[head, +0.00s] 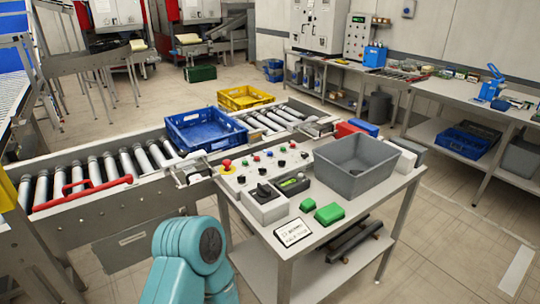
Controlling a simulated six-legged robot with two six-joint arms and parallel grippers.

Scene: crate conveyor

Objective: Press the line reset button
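A control panel (246,180) lies on the near left part of a grey table. It carries several small coloured buttons and black knobs. A red mushroom button (227,163) on a yellow base sits at its left corner. A grey box with a black rotary switch (263,190) and a box with a small display (293,182) stand in front of the panel. No button label is legible, so I cannot tell which one is the line reset button. A teal link of my arm rises at the bottom centre, left of the table. Neither gripper is in view.
A grey bin (356,179), two green blocks (329,213) and a small sign (293,232) are on the table. The floor right of the table is clear.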

